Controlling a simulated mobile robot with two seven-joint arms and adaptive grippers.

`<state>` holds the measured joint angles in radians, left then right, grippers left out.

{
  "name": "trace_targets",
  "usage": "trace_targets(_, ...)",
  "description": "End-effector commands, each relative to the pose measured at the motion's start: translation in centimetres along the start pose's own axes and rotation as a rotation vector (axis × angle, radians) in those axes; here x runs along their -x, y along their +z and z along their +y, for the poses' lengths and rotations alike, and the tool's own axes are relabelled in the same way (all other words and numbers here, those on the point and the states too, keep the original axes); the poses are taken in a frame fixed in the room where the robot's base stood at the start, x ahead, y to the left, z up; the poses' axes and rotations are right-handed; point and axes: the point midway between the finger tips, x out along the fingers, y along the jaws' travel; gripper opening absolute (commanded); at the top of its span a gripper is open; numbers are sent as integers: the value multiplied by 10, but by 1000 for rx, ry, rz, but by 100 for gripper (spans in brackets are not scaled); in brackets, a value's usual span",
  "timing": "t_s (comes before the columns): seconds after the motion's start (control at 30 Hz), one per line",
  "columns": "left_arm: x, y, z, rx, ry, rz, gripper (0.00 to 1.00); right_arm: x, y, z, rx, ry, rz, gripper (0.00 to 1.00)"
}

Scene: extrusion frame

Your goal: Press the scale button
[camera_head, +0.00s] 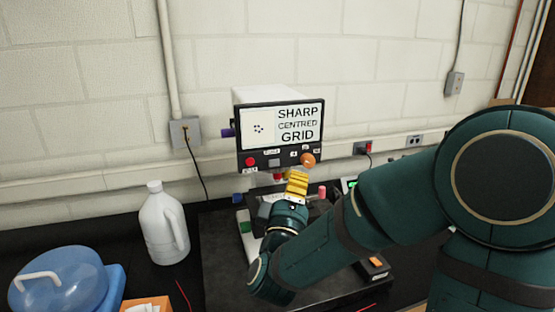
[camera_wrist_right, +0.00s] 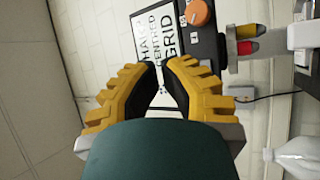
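A boxy instrument has a black front panel (camera_head: 240,152) and a screen (camera_head: 298,128) reading "SHARP CENTRED GRID". Below the screen are a red button (camera_head: 250,161), a grey square button (camera_head: 274,163) and an orange knob (camera_head: 308,159). Their small labels are too blurred to read, so I cannot tell which is the scale button. My right gripper (camera_head: 297,180) has yellow fingers, just below the panel near the knob. In the right wrist view its fingertips (camera_wrist_right: 161,64) are nearly together and hold nothing, with the screen (camera_wrist_right: 157,35) and knob (camera_wrist_right: 197,12) beyond. My left gripper is not in view.
A white jug (camera_head: 162,225) stands left, near a blue domed container (camera_head: 60,280) and an orange box (camera_head: 146,303). Red and yellow barrels (camera_wrist_right: 245,40) sit near the panel. My right arm covers much of the bench's right side. The wall is close behind.

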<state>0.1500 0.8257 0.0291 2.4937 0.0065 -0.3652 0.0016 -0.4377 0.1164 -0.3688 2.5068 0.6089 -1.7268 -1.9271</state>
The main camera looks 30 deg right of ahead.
Motion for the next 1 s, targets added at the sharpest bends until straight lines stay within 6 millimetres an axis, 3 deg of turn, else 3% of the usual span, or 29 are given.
trace_targets(0.53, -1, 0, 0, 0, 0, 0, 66, -4, -2, -3, 0, -1, 1, 0)
trace_targets(1.0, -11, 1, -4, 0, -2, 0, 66, -49, -26, -27, 1, 1, 0, 0)
